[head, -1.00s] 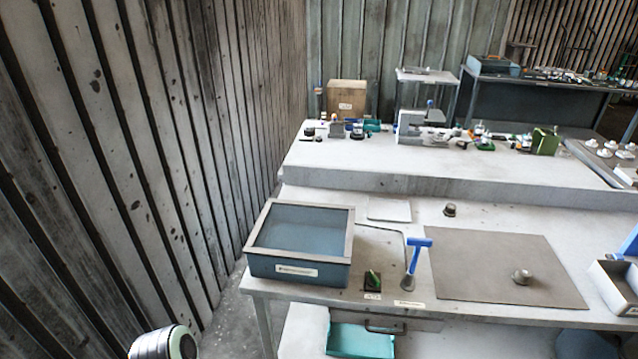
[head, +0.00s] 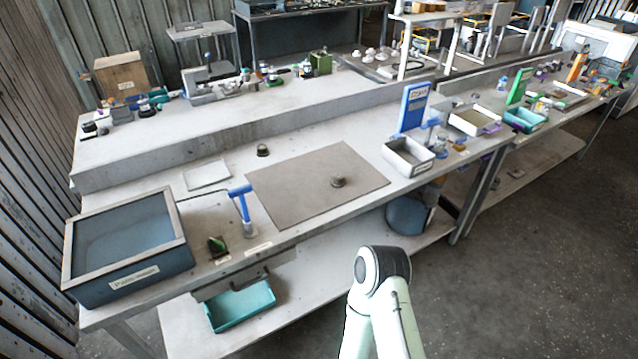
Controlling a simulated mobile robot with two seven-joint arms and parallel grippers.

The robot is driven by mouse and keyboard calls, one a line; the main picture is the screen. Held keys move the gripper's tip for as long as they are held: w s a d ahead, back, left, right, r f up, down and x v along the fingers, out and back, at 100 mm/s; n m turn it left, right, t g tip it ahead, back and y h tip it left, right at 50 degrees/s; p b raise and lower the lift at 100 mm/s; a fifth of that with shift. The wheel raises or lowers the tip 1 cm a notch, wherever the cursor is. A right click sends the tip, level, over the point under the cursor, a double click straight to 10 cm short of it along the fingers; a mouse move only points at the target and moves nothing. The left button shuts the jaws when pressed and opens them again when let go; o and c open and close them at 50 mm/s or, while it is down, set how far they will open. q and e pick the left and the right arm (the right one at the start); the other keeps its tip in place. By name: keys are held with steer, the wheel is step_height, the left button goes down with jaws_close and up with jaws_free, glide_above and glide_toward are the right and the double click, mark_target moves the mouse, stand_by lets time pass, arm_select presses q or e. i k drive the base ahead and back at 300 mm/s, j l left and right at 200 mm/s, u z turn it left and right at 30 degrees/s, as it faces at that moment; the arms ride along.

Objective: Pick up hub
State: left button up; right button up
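A small grey-brown metal part (head: 338,182), which looks like the hub, sits on the flat grey-brown mat (head: 290,205) on the workbench. A similar small dark part (head: 262,150) stands on the bare bench behind the mat; from this distance I cannot tell for certain which of the two is the hub. Neither gripper shows in the head view. Only a pale arm link of mine with a dark round joint shows at the lower middle, in front of the bench and apart from both parts.
A blue-grey bin (head: 140,275) stands at the bench's left end. A blue-handled tool (head: 242,208) stands left of the mat. A small white bin (head: 408,172) and blue sign (head: 413,106) are right of it. A teal tray (head: 240,305) is below. Floor at right is clear.

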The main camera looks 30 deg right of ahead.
mark_target(338, 181)
steer(key=i+l+z, duration=0.1)
steer(key=l, duration=0.35)
steer(key=i+l+z, duration=0.15)
steer(key=l, duration=0.35)
steer(key=i+l+z, duration=0.1)
steer(key=l, duration=0.35)
